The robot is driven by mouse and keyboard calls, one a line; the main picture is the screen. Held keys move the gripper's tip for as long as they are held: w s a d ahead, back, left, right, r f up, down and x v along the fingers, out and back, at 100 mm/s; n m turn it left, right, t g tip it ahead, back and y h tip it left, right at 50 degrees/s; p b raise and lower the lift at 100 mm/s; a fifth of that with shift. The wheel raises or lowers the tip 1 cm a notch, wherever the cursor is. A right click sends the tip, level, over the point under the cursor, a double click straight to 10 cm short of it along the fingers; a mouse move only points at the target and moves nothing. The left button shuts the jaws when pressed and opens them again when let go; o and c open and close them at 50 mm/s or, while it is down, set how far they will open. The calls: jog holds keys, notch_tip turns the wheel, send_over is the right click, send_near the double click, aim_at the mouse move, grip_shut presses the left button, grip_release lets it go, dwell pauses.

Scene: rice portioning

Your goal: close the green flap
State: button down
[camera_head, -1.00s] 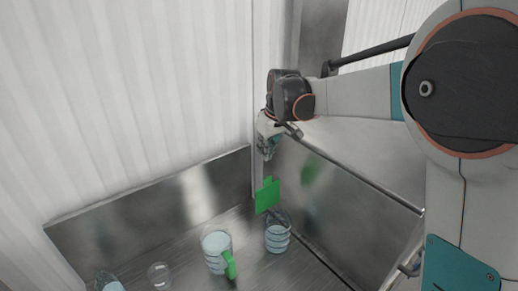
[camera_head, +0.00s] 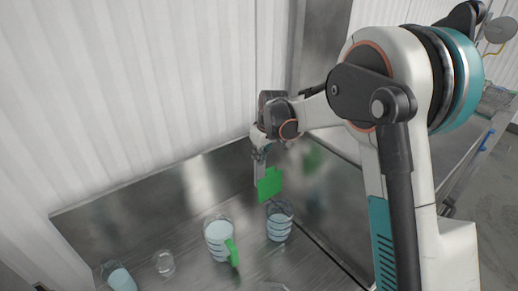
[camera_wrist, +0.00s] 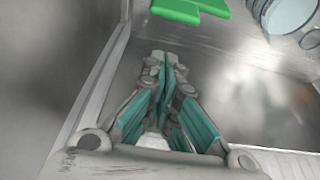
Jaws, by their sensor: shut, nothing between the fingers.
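The green flap (camera_head: 269,184) stands upright in the head view, near the back corner of the metal counter, just left of a clear container (camera_head: 279,222). In the wrist view the green flap (camera_wrist: 188,8) shows at the top edge, partly cut off. My gripper (camera_head: 260,160) is just above and behind the flap in the head view. Its fingers (camera_wrist: 163,65) are shut together with nothing between them and appear apart from the flap in the wrist view. What the flap is hinged to is hard to make out.
A small glass (camera_head: 164,263) and another vessel (camera_head: 118,277) stand further left. Metal backsplashes (camera_head: 150,200) and a ribbed white wall (camera_head: 120,90) close in the corner.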

jog(key=shift+s+d+r, duration=0.15)
jog(key=shift+s+d, duration=0.35)
jog(key=shift+s, duration=0.2)
jog(key=shift+s+d+r, duration=0.1)
jog(key=shift+s+d, duration=0.35)
jog(key=shift+s, duration=0.25)
jog(key=shift+s, duration=0.1)
jog(key=shift+d, duration=0.1)
